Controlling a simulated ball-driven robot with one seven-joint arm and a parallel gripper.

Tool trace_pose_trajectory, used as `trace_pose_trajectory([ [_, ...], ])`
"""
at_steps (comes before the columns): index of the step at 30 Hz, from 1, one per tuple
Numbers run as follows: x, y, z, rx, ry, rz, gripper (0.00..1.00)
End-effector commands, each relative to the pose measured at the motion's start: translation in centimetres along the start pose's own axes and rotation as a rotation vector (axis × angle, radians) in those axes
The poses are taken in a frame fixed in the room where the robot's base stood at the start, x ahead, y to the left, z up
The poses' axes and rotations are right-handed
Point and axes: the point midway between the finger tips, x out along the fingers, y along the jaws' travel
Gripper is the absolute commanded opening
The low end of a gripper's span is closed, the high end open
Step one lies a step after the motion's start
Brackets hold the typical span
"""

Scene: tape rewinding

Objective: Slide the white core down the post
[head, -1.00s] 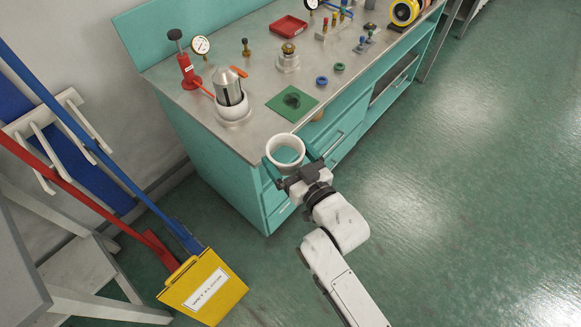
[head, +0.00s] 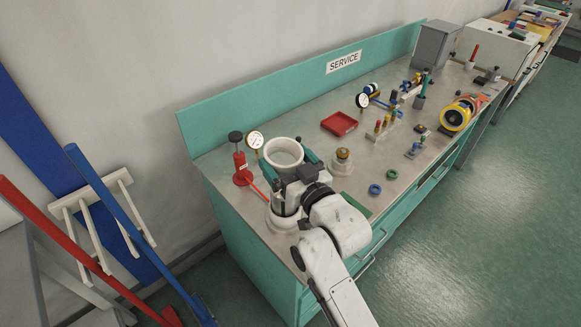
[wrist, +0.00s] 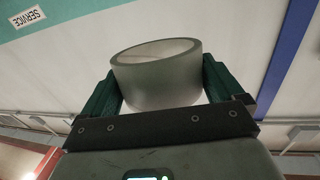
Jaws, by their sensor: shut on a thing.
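The white core (head: 283,152) is a hollow white ring, held between the fingers of my gripper (head: 290,166). In the wrist view the core (wrist: 158,82) sits between the two green fingers, with its open end visible. The post (head: 279,204), a dark metal cylinder on a round white base (head: 283,222), stands near the bench's left end. The core and my gripper are above the post in the head view. My gripper and the core hide the post's top, so I cannot tell whether the core is around it or exactly lined up.
A red hand pump (head: 241,168) and a gauge (head: 255,140) stand just left of the core. A brass-topped fitting (head: 342,160) is close on the right, beside a green mat (head: 356,204). A red tray (head: 339,123) lies behind.

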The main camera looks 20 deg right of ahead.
Motion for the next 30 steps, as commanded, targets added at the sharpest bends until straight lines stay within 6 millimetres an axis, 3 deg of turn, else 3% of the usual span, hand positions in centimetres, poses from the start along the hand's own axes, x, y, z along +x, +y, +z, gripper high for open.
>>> trace_pose_trajectory([
  [20,-0.2,0.2,5.1,0.0,-0.001,0.001,0.64],
  [22,-0.1,0.2,3.9,0.0,0.001,0.001,0.64],
  [30,-0.1,0.1,3.4,0.0,0.0,0.001,0.64],
])
